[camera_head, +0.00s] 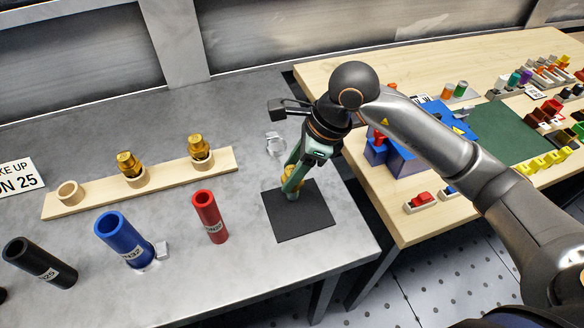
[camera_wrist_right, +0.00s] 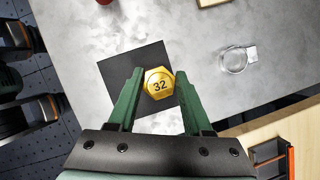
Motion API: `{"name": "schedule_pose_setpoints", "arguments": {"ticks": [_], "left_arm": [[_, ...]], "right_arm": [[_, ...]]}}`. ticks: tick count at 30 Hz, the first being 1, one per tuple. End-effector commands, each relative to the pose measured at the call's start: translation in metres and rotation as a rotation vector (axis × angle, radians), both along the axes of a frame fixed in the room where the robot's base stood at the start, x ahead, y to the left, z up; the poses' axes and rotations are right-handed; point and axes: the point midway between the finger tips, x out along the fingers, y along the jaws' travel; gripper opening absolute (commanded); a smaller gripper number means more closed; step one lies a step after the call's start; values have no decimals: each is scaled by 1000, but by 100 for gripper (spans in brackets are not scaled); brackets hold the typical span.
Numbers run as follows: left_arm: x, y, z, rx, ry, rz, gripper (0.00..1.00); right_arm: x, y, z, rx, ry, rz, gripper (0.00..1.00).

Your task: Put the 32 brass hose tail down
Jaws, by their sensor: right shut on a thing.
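The 32 brass hose tail (camera_head: 291,182) is between the green fingers of my right gripper (camera_head: 293,186), over the black mat (camera_head: 312,226). In the right wrist view the tail's hexagonal brass end (camera_wrist_right: 159,83) faces the camera and reads "32". The fingers stand on either side of it, and the gripper is shut on it. The mat also shows in that view (camera_wrist_right: 120,68). The fingers partly hide the tail's lower part in the head view, so I cannot tell whether it touches the mat. My left gripper is not in view.
A wooden rack (camera_head: 105,191) holds two brass fittings (camera_head: 129,163) and a ring. Red (camera_head: 210,217), blue (camera_head: 124,240) and black (camera_head: 38,262) hoses stand in front. A clear clamp (camera_head: 275,143) lies behind the mat. A wooden table (camera_head: 410,225) adjoins on the right.

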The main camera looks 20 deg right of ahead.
Motion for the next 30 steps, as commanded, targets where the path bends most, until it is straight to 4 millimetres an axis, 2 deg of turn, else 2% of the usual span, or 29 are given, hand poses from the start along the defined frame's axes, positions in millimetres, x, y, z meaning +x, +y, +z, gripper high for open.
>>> {"name": "schedule_pose_setpoints", "arguments": {"ticks": [5, 6, 14, 25, 30], "left_arm": [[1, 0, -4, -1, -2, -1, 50], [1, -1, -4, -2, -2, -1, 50], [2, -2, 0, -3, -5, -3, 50], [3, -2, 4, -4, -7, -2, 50], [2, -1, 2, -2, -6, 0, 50]], "right_arm": [[0, 0, -3, 1, 0, 0, 0], [0, 0, -4, 0, 1, 0, 51], [0, 0, -2, 0, 1, 0, 80], [0, -1, 4, 1, -1, 0, 80], [-4, -12, 31, -1, -5, -1, 80]]}}
